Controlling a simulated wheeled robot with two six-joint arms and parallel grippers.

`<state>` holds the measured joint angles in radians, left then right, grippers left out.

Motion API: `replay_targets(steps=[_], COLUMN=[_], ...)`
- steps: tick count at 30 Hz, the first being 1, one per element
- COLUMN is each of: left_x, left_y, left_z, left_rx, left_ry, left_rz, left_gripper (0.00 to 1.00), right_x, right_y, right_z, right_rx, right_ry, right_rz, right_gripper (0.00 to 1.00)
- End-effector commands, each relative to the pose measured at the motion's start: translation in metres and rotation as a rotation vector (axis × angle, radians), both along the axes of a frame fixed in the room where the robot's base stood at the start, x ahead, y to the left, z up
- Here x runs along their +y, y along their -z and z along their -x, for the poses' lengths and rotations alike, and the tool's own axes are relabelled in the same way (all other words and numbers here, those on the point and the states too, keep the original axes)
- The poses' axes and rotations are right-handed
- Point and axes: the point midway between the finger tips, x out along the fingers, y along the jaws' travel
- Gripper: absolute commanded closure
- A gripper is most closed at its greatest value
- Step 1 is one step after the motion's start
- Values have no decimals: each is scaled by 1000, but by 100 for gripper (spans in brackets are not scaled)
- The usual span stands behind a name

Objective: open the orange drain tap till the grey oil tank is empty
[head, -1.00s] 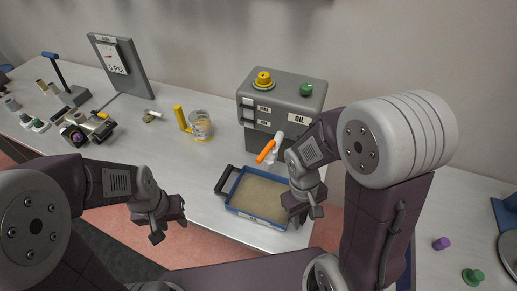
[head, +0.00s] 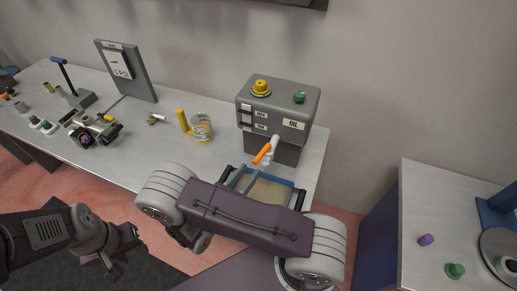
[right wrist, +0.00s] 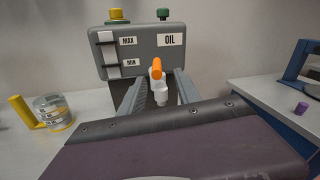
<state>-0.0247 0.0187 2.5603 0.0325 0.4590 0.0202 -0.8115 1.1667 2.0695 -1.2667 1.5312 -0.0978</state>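The grey oil tank (head: 285,105) stands at the back of the bench, with MAX, MIN and OIL labels in the right wrist view (right wrist: 180,62). Its oil level I cannot tell. The orange drain tap (head: 264,152) sticks out from its lower front above a pale spout; it also shows in the right wrist view (right wrist: 157,68). My right gripper (right wrist: 160,92) is open and empty, its fingers either side of the tap and spout in that view; contact cannot be told. My left gripper (head: 122,258) is open and empty, low at the left, away from the bench.
A clear jug with a yellow handle (head: 201,127) stands left of the tank. A second bench (head: 430,200) with purple and green caps is at the right.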

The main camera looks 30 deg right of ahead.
Motion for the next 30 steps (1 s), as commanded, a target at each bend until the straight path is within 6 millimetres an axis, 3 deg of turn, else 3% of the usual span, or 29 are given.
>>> replay_targets(steps=[4,8,15,21,30], left_x=[0,0,0,0,0], left_y=[-1,-7,-32,-42,-42], left_z=[0,0,0,0,0], left_rx=[0,0,0,0,0], left_ry=[0,0,0,0,0], left_rz=[0,0,0,0,0], left_gripper=[60,60,60,60,60], right_x=[4,-3,-47,-71,-75], right_y=[0,-3,-6,-3,-1], right_z=[-3,-6,-30,-45,-48], right_rx=[2,3,4,3,2], right_ry=[-27,-22,-17,-20,-22], right_rz=[17,18,16,15,14], right_gripper=[61,61,61,61,61])
